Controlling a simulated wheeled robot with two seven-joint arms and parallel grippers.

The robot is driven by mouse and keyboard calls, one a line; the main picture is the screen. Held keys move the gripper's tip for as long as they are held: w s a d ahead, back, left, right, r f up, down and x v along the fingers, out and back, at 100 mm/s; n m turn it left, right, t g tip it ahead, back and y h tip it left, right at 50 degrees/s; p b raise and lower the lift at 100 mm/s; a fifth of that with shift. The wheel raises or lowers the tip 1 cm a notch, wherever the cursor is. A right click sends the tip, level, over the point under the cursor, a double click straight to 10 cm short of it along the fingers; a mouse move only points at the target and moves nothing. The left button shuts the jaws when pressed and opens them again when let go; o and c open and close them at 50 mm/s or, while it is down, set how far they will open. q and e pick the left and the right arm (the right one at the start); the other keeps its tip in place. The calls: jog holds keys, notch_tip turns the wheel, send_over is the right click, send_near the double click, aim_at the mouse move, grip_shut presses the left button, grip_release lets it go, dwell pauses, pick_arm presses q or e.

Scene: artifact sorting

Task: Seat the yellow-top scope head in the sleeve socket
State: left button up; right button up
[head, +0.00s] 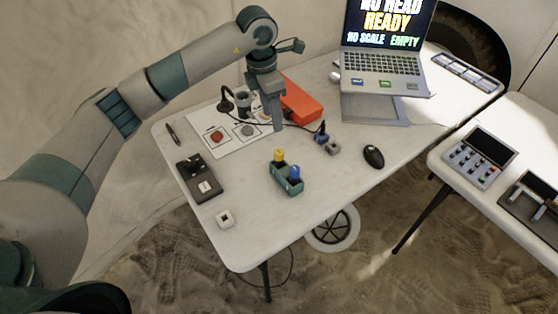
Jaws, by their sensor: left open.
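The yellow-top scope head (279,156) stands upright in a teal holder (287,184) near the middle of the table, beside a blue-top one (295,172). My left gripper (275,122) is open and points down, above and behind the holder, apart from the yellow top. A dark upright device with a cable (243,99) stands on the white sheet behind it, partly hidden by my gripper. My right gripper is not in view.
A white sheet (215,118) bears red and grey discs. An orange case (301,103) lies behind my gripper. A laptop (382,66) on a stand reads "NO HEAD READY". A black mouse (373,156) and a dark box (199,178) flank the holder. The table's front is mostly clear.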

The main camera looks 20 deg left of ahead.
aim_at(278, 152)
pick_arm(q)
jog(key=f+p, duration=0.1)
jog(key=f, duration=0.2)
jog(key=f+p, duration=0.1)
jog(key=f, duration=0.3)
jog(key=d+f+p, duration=0.1)
jog(key=f+p, duration=0.1)
jog(key=f, duration=0.1)
jog(key=shift+w+f, duration=0.15)
jog(key=shift+w, duration=0.2)
jog(key=shift+f, duration=0.4)
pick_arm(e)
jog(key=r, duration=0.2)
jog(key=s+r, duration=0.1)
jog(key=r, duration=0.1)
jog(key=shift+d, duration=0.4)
pick_arm(q)
jog(key=shift+s+d+f+p, duration=0.15)
jog(key=shift+d+f+p, duration=0.05)
jog(key=shift+f+p, duration=0.65)
notch_tip(278, 152, down, 3)
jog(key=shift+d+r+p, duration=0.1)
jog(key=shift+d+p, duration=0.05)
jog(key=shift+p, duration=0.5)
jog(key=shift+f, duration=0.35)
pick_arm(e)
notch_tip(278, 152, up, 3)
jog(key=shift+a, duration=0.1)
